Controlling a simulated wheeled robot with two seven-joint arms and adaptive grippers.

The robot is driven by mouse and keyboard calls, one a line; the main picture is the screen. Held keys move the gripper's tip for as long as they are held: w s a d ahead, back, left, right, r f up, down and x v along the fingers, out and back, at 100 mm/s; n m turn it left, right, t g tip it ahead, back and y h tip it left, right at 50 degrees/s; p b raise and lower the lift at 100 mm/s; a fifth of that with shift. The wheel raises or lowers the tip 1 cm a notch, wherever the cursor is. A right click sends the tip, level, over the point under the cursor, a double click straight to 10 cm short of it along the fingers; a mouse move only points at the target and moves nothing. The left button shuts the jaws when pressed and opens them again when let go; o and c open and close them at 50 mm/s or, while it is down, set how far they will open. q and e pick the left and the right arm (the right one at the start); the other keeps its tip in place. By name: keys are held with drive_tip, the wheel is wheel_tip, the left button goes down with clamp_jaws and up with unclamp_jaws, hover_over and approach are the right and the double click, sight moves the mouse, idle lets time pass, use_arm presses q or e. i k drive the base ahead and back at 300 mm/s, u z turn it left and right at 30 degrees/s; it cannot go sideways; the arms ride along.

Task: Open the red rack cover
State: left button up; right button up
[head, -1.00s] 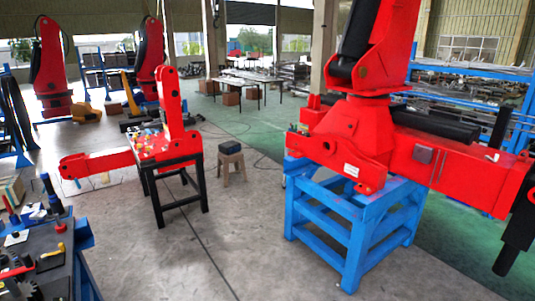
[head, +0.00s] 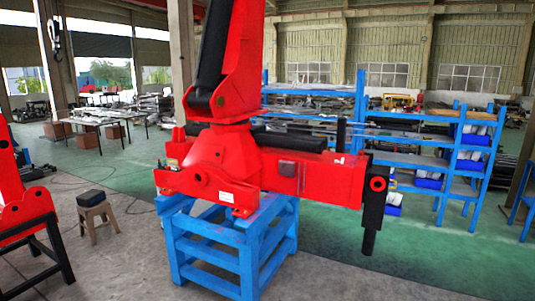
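A large red crane machine (head: 215,165) sits on a blue steel stand (head: 215,255) in the middle of the head view. Its long red beam (head: 320,178) runs to the right and ends in a black upright cylinder (head: 372,215). A small grey plate (head: 287,168) shows on the beam's side. I cannot tell which part, if any, is the red rack cover. Neither of my grippers is in view.
Blue shelving (head: 470,155) with bins stands behind at the right. A stool (head: 98,215) stands left of the stand. Part of another red machine (head: 25,210) is at the left edge. Green floor (head: 450,260) is open at the lower right.

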sight(210, 153)
drive_tip(key=z, duration=0.1)
drive_tip(key=i, duration=2.3)
drive_tip(key=u, duration=1)
drive_tip(key=i, duration=1.15)
drive_tip(key=z, duration=0.15)
